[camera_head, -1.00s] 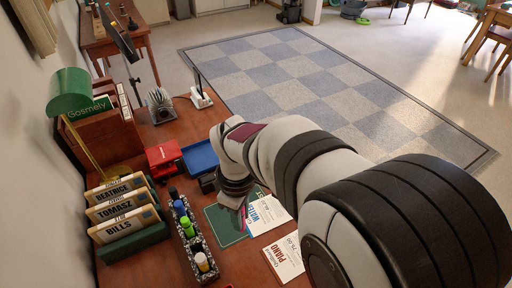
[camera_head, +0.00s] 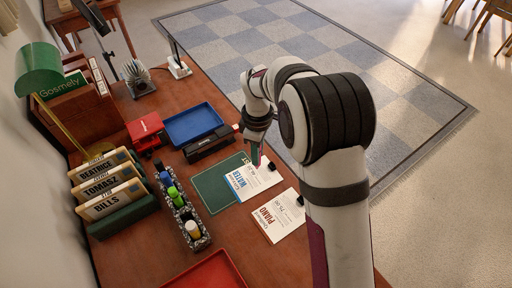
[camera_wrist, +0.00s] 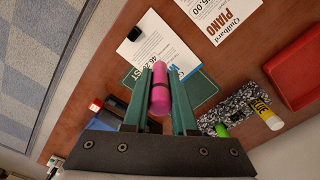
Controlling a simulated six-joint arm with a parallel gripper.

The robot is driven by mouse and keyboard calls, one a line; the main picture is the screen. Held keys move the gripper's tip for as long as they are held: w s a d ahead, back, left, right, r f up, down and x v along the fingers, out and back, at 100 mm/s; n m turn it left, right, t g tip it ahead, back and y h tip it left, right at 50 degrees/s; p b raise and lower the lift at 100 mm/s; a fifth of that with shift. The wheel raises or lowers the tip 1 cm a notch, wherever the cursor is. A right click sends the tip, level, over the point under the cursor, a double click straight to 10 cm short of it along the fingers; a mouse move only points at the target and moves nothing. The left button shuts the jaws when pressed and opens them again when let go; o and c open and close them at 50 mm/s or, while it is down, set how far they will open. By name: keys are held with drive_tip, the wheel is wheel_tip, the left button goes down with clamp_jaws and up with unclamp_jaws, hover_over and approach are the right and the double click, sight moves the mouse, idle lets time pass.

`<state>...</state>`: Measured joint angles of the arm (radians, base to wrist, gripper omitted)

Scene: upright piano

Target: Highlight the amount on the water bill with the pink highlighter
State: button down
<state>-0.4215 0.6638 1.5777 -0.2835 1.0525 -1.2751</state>
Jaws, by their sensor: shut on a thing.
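The pink highlighter (camera_wrist: 158,98) is between the green fingers of my gripper (camera_wrist: 161,74), which is shut on it. In the wrist view the highlighter points toward the water bill (camera_wrist: 160,42), a white printed sheet with a black clip (camera_wrist: 134,33); it covers part of the print. In the head view my gripper (camera_head: 257,154) is over the far right part of the water bill (camera_head: 246,184), near its clip. The bill partly overlaps the green mat (camera_head: 212,190). I cannot tell whether the tip touches the paper. I see no pink mark.
The piano bill (camera_head: 273,221) lies nearer than the water bill. A speckled pen holder (camera_head: 190,232) stands left of the mat. A black box (camera_head: 207,146), blue tray (camera_head: 194,124) and red box (camera_head: 145,128) are behind. A red tray (camera_head: 207,272) is in front.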

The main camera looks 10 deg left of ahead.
drive_tip(key=shift+f, duration=1.95)
drive_tip(key=shift+w+a+f, duration=0.1)
drive_tip(key=shift+w+f, duration=0.05)
drive_tip(key=shift+f, duration=0.65)
drive_tip(key=shift+w+a, duration=1.95)
drive_tip(key=shift+w, duration=0.15)
drive_tip(key=shift+s+d, duration=2.05)
drive_tip(key=shift+s, duration=0.2)
drive_tip(key=shift+r, duration=4)
